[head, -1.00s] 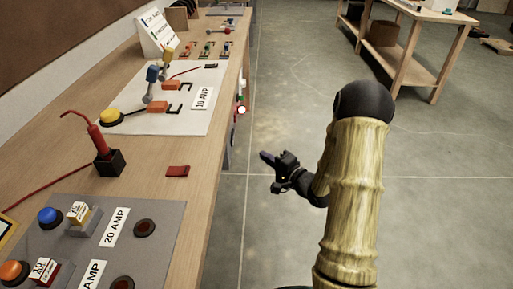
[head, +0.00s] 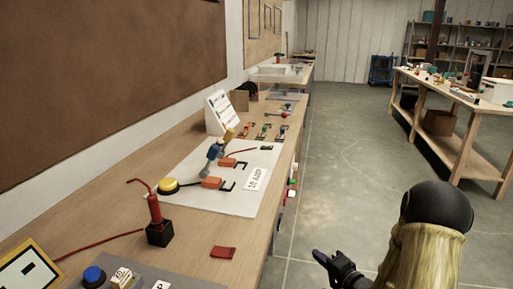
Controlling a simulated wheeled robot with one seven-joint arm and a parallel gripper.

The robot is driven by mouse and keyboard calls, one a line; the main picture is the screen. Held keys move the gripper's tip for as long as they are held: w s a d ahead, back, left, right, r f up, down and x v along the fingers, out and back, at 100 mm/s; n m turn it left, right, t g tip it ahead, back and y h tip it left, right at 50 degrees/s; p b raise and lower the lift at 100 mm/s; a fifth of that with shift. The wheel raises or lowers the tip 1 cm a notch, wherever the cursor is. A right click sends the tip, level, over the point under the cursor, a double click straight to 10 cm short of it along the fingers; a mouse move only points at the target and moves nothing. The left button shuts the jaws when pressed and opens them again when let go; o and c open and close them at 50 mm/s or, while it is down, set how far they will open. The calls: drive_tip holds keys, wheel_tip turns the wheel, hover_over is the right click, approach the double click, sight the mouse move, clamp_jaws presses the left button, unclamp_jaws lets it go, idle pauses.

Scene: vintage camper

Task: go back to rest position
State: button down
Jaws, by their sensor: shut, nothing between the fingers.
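My gripper (head: 322,258) is low in the head view, right of the long workbench (head: 128,152) and over the floor. It is shut and empty, pointing up and to the left, and touches nothing. My arm rises at the lower right and hides part of the floor.
The workbench on the left holds a white panel (head: 189,196) with a yellow button and switches, a red tool in a black holder (head: 160,233), and a red block (head: 223,252). A second wooden table (head: 449,112) stands at the right. The floor (head: 345,150) between is clear.

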drive_tip(key=s+a+r+n+g+h, duration=0.2)
drive_tip(key=s+a+n+g+h, duration=0.25)
drive_tip(key=s, duration=0.45)
drive_tip(key=s+a+r+n+g+h, duration=0.1)
drive_tip(key=s+a+n+g+h, duration=0.15)
drive_tip(key=s+n+g, duration=0.6)
wheel_tip(320, 180, up, 27)
drive_tip(key=s+m+t+p, duration=0.1)
drive_tip(key=m+p, duration=0.1)
drive_tip(key=p, duration=2.4)
drive_tip(key=shift+s+d+f, duration=0.2)
drive_tip(key=shift+s+d, duration=0.1)
drive_tip(key=shift+s, duration=0.05)
drive_tip(key=shift+w, duration=0.1)
